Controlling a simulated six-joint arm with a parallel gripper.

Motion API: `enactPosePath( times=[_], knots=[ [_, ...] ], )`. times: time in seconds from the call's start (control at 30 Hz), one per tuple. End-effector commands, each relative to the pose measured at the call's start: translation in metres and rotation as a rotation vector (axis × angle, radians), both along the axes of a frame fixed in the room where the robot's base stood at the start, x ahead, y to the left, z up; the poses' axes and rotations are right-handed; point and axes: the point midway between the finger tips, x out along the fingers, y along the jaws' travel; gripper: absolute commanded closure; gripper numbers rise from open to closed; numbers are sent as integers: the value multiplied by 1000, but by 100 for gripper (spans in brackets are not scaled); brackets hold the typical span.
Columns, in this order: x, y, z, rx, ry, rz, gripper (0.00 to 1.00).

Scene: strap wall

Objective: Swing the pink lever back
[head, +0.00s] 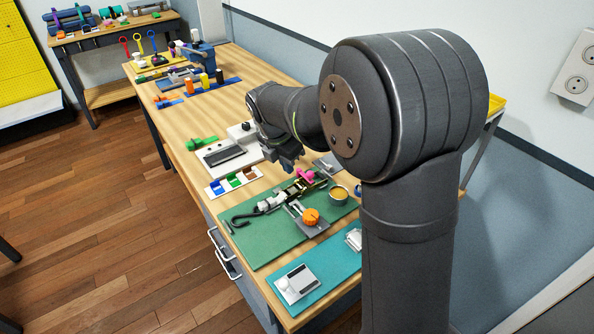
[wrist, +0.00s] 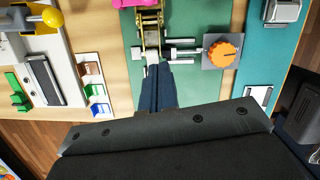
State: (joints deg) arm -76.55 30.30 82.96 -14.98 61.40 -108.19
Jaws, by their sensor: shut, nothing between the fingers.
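The pink lever (head: 305,175) shows in the head view at the far end of a metal ratchet buckle on the green mat. In the wrist view only a bit of the pink lever (wrist: 131,3) shows at the top edge, and the rest is cut off. The brass-coloured ratchet (wrist: 150,36) lies just above my fingertips in that view. My gripper (wrist: 158,68) is shut and empty, with its dark fingers together. In the head view my gripper (head: 290,166) hangs just left of the pink lever. I cannot tell whether it touches the buckle.
The green mat (head: 260,255) holds a black hook, an orange knob (head: 311,216) on a grey plate and a round yellow-topped tin (head: 338,194). A teal mat (head: 322,282) lies nearer. A white device (head: 225,155) and coloured switches (head: 234,180) lie beyond the green mat.

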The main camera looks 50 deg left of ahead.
Motion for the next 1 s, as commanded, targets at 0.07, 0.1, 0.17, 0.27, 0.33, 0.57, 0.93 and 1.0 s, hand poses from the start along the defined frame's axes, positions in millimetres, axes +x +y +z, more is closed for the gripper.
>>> enactPosePath(
  times=[0.07, 0.1, 0.17, 0.27, 0.33, 0.57, 0.93, 1.0],
  knots=[
    [2, 0, -11, -3, 1, -1, 100],
    [4, 0, -17, -4, 1, -2, 100],
    [7, 0, -29, -5, 2, -2, 100],
    [13, 1, -50, -6, 2, -2, 100],
    [16, 2, -65, -5, 1, -2, 100],
    [38, 7, -89, 3, 0, -6, 100],
    [62, 12, -84, 1, 1, -1, 100],
    [62, 12, -84, 1, 1, -1, 100]
  ],
)
